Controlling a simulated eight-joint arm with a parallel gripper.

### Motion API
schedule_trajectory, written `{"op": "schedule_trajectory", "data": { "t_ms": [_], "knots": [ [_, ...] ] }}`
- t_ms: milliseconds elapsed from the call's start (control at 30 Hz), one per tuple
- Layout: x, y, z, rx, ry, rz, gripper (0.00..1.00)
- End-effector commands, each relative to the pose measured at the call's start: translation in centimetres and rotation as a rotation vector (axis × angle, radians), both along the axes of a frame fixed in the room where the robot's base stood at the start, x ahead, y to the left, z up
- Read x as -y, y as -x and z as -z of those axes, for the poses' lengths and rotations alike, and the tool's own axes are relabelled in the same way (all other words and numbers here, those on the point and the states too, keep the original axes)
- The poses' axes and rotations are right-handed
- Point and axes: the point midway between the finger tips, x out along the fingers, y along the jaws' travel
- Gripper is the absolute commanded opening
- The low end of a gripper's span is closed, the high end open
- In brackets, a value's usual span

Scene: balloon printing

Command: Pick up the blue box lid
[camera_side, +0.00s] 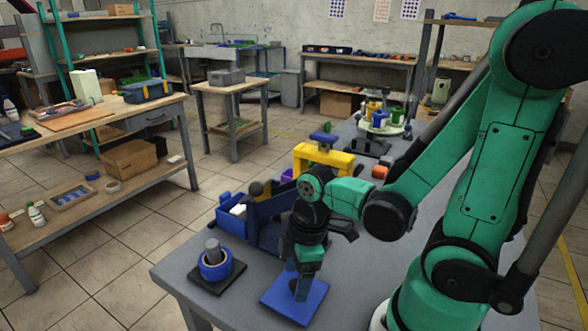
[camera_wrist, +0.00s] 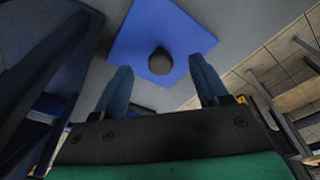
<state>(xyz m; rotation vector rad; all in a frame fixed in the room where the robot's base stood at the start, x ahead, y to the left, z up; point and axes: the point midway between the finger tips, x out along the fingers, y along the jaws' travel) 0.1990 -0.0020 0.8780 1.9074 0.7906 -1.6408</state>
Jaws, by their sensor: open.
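The blue box lid (camera_side: 285,303) is a flat blue square lying near the front edge of the grey table. It also shows in the wrist view (camera_wrist: 150,25), with a dark round knob (camera_wrist: 160,61) on it. My gripper (camera_side: 302,291) points down over the lid. In the wrist view my gripper (camera_wrist: 158,66) is open, with one blue finger to each side of the knob and visible gaps between. In the side view the fingers hide the knob. I cannot tell exactly how high the fingertips are above the lid.
A blue open box (camera_side: 232,222) with a white item in it stands behind my gripper to the left. A blue ring-shaped holder (camera_side: 215,268) on a dark base stands left of the lid. A yellow frame (camera_side: 322,160) stands farther back. The table front edge is close.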

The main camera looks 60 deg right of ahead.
Motion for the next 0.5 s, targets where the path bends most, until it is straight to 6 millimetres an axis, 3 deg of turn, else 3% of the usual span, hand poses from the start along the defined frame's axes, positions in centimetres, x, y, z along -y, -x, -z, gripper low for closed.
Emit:
{"op": "schedule_trajectory", "data": {
  "t_ms": [500],
  "knots": [
    [-0.13, 0.0, 1.08, 0.0, 0.0, 0.0, 0.67]
  ]
}}
